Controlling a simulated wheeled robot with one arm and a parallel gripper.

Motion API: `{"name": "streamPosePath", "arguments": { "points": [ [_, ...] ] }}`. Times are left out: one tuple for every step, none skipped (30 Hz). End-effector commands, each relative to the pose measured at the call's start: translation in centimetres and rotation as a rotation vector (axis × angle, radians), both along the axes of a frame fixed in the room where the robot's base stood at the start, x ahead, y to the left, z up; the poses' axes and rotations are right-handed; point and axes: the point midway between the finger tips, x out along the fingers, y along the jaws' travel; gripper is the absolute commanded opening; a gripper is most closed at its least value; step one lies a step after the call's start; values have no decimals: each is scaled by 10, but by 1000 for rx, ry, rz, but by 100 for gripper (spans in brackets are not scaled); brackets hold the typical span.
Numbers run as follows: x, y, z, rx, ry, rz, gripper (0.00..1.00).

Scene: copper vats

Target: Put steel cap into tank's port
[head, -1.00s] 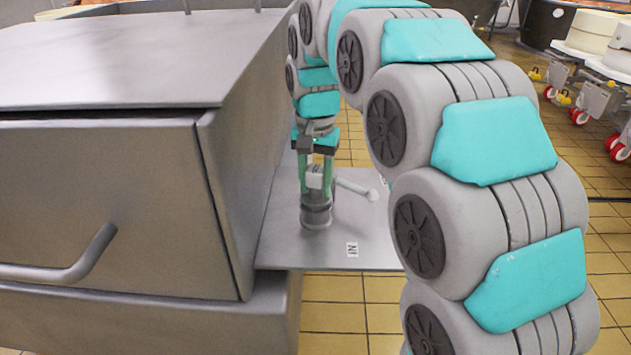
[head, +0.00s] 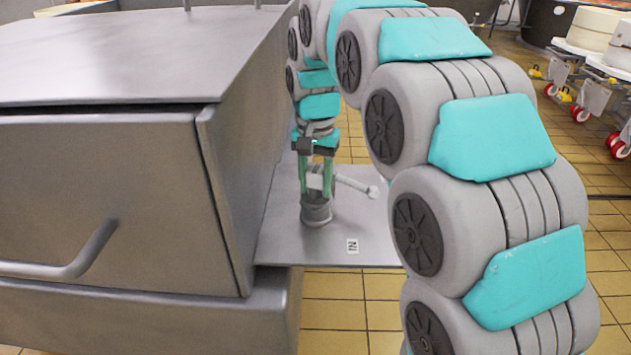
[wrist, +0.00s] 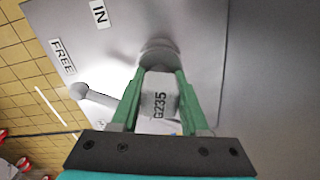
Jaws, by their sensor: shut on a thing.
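My gripper (head: 317,192) points down over the steel plate beside the tank (head: 225,170). Its green fingers are shut on the steel cap's pale block (wrist: 160,98), marked with a number. Below the fingers, a short round grey metal piece (head: 316,213) stands on the plate; its curved top shows in the wrist view (wrist: 160,57). I cannot tell where the cap ends and the port begins, or how deep the cap sits. A lever with a round knob (head: 373,192) sticks out to the right of the gripper. In the wrist view the knob (wrist: 80,89) is at left.
The plate has an IN label (wrist: 98,12) and a FREE label (wrist: 62,56). The tank's large steel body with a bar handle (head: 75,260) fills the left. My arm arches over the right side. Tiled floor (head: 335,315) lies beyond the plate; wheeled carts (head: 595,90) stand far right.

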Motion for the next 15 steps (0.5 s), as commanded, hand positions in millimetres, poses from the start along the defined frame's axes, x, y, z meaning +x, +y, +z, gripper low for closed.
{"name": "streamPosePath", "arguments": {
  "points": [
    [0, 0, 0, 1, -1, 0, 0],
    [0, 0, 0, 0, -1, 0, 0],
    [0, 0, 0, 0, -1, 0, 0],
    [0, 0, 0, 0, -1, 0, 0],
    [0, 0, 0, 0, -1, 0, 0],
    [0, 0, 0, 0, -1, 0, 0],
    [0, 0, 0, 0, -1, 0, 46],
    [0, 0, 0, 0, 0, 0, 49],
    [0, 0, 0, 0, 0, 0, 54],
    [0, 0, 0, 0, 0, 0, 57],
    [0, 0, 0, 0, 0, 0, 60],
    [0, 0, 0, 0, 0, 0, 65],
    [0, 0, 0, 0, 0, 0, 68],
    [0, 0, 0, 0, 0, 0, 72],
    [0, 0, 0, 0, 0, 0, 76]
  ]
}}
